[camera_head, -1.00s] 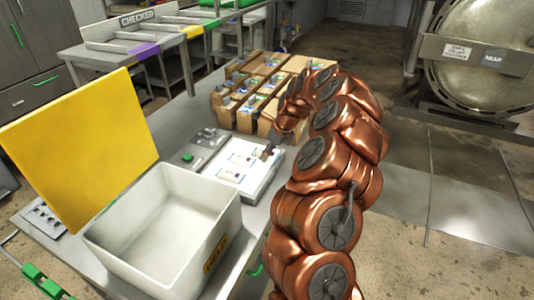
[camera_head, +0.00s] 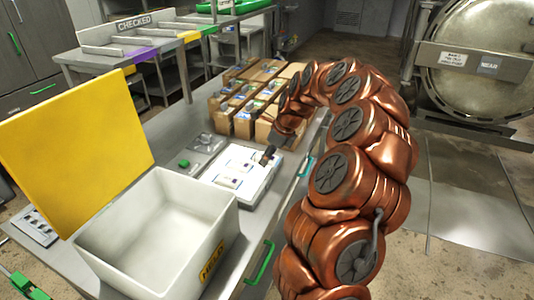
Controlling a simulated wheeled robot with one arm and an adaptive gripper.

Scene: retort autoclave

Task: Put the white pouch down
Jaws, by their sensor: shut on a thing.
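My gripper (camera_head: 268,156) is small and dark in this view, at the end of the copper arm. It points down over the right part of a white tray (camera_head: 252,191) on the steel bench. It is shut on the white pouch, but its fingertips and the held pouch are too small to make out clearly. White pouches with blue print (camera_head: 238,165) lie flat on the tray, just left of the gripper. I cannot tell whether the held pouch touches the tray.
An empty white bin (camera_head: 160,225) marked HELD, with a raised yellow lid (camera_head: 75,145), stands front left. A panel with a green button (camera_head: 184,163) lies left of the tray. Filled cardboard boxes (camera_head: 245,115) stand behind. A CHECKED rack (camera_head: 135,25) is farther back.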

